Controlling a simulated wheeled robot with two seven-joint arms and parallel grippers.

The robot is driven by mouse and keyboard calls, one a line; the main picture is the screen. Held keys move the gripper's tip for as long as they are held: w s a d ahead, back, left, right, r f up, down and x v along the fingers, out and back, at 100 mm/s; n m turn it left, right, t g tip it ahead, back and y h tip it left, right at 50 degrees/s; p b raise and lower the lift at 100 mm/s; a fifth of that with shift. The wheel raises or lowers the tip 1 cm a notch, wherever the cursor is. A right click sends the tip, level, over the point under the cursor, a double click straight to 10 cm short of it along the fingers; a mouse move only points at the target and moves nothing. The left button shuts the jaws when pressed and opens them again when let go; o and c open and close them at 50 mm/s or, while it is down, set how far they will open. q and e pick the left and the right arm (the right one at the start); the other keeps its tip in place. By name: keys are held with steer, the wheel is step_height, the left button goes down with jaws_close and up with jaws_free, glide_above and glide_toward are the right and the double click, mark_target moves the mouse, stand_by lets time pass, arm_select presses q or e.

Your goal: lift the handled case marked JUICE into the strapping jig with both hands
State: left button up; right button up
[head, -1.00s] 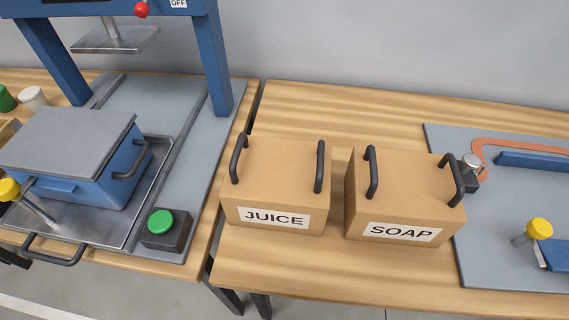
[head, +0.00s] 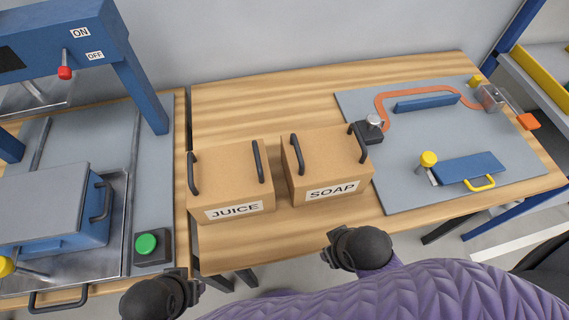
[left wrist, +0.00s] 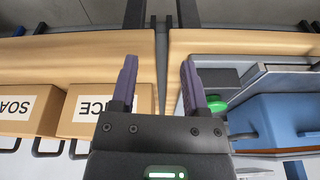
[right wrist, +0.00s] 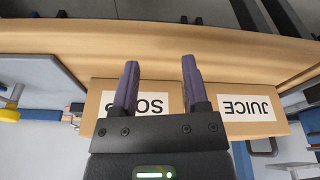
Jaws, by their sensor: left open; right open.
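The JUICE case (head: 228,205), a brown box with two black handles on its top, stands upright on the wooden table in the head view. It also shows in the left wrist view (left wrist: 112,102) and the right wrist view (right wrist: 246,125). The strapping jig (head: 400,178) is a grey plate with an orange strap and blue bars, on the right of the same table. My left gripper (left wrist: 158,72) is open and empty in front of the gap between the tables. My right gripper (right wrist: 158,72) is open and empty in front of the SOAP case.
The similar SOAP case (head: 330,165) stands just right of the JUICE case, towards the jig. A blue press (head: 140,90) with a blue lidded box (head: 45,215) and green button (head: 146,244) is on the left table. Bare wood (head: 260,105) lies behind the cases.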

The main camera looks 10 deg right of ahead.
arm_select(q)
step_height(320, 180, up, 7)
steer(key=w+p, duration=0.1)
steer(key=p, duration=0.1)
arm_select(e)
step_height(320, 180, up, 7)
steer(key=w+a, duration=0.1)
steer(key=w, duration=0.1)
arm_select(q)
steer(key=n+t+y, duration=0.1)
steer(key=t+y, duration=0.1)
glide_toward(190, 169)
arm_select(e)
steer(key=m+t+y, duration=0.2)
steer(key=m, duration=0.1)
glide_toward(258, 154)
arm_select(q)
steer(key=shift+w+a+f, duration=0.1)
steer(key=shift+w+f, duration=0.1)
steer(key=shift+f, duration=0.2)
arm_select(e)
steer(key=shift+w+a+f, duration=0.15)
steer(key=shift+a+f, duration=0.1)
steer(key=shift+f, duration=0.1)
steer(key=shift+f, duration=0.1)
